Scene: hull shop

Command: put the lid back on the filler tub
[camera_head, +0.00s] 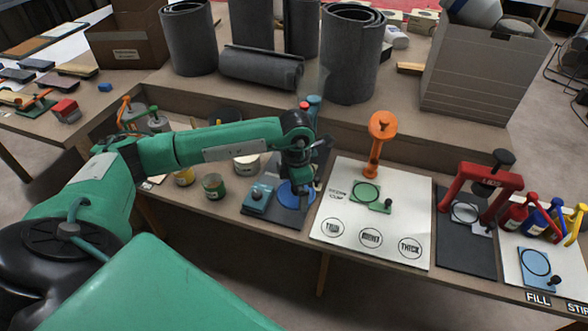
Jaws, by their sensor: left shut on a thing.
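My left gripper (300,186) points down over a dark mat, above or just in front of a blue disc (287,195). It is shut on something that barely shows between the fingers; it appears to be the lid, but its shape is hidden. I cannot tell whether it touches the disc. My right gripper is out of view.
A blue device (257,198) sits on the dark mat (268,219). Right of it, a white board (334,235) carries an orange stand (375,145) and a green ring fixture (367,194). A red press (484,187) stands further right. Grey rolls (350,60) fill the raised shelf behind.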

